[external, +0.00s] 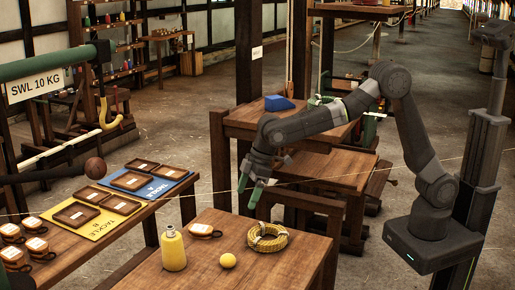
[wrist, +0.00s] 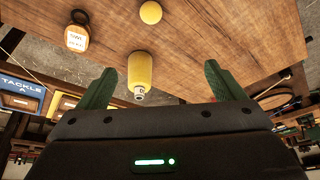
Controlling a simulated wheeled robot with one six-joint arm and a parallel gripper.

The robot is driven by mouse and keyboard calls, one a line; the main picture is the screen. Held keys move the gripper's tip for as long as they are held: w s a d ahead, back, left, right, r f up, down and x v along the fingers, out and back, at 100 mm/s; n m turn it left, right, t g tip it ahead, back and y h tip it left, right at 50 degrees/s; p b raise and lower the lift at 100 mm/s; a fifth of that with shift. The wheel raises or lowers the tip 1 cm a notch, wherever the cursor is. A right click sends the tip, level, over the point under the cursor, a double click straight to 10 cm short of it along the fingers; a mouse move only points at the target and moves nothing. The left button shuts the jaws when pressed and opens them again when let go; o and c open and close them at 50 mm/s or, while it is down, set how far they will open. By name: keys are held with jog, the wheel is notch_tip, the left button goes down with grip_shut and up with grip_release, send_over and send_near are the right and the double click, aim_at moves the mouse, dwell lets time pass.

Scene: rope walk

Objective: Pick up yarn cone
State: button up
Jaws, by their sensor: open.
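The yellow yarn cone (external: 173,249), tapered with a narrow pale tip, stands upright on the front wooden table (external: 215,270), left of the yellow ball. It also shows in the wrist view (wrist: 140,70), ahead of the gap between my fingers and left of its middle. My gripper (external: 249,188) has green fingers and is open and empty. It hangs in the air toward the table's far side, above and to the right of the cone, apart from it.
A yellow ball (external: 228,261), a coiled rope (external: 267,237) and a labelled block (external: 204,230) lie near the cone on the same table. The left bench holds yellow (external: 101,233) and blue (external: 170,188) mats with trays.

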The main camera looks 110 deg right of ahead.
aim_at(171, 236)
jog(key=w+d+f+t, duration=0.15)
jog(key=w+d, duration=0.25)
jog(key=w, duration=0.4)
jog(key=w+d+f+t, duration=0.1)
jog(key=w+d+f, duration=0.2)
jog(key=w, duration=0.6)
jog(key=p+x, duration=0.2)
jog(key=x, duration=0.6)
jog(key=shift+d+f, duration=0.1)
jog(key=shift+s+f+p+x, duration=0.15)
jog(key=shift+p+x, duration=0.45)
jog(key=shift+x, duration=0.7)
jog(key=shift+s+f+p+x, duration=0.15)
jog(key=shift+p+x, duration=0.45)
jog(key=shift+x, duration=0.75)
jog(key=shift+r, duration=0.2)
jog(key=c, duration=1.5)
